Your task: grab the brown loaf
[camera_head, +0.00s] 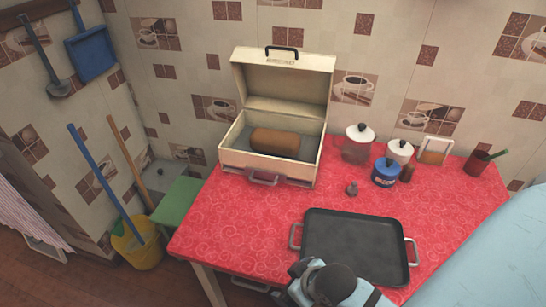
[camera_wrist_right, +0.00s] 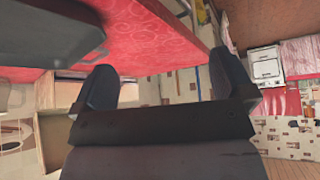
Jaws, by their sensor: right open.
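The brown loaf (camera_head: 275,142) lies inside an open cream bread box (camera_head: 289,77), whose lid is raised, at the back of the red table. My right gripper (camera_head: 303,268) is at the table's front edge, beside the dark tray and well apart from the loaf. In the right wrist view its two dark fingers (camera_wrist_right: 160,72) stand wide apart with nothing between them. The loaf cannot be made out in the wrist view. My left gripper is not in view.
A dark tray (camera_head: 355,245) with side handles lies at the front of the red table (camera_head: 225,225). White canisters (camera_head: 358,145), a blue jar (camera_head: 386,172) and a small shaker (camera_head: 352,188) stand right of the box. A green stool (camera_head: 178,205) and yellow bucket (camera_head: 138,245) stand left.

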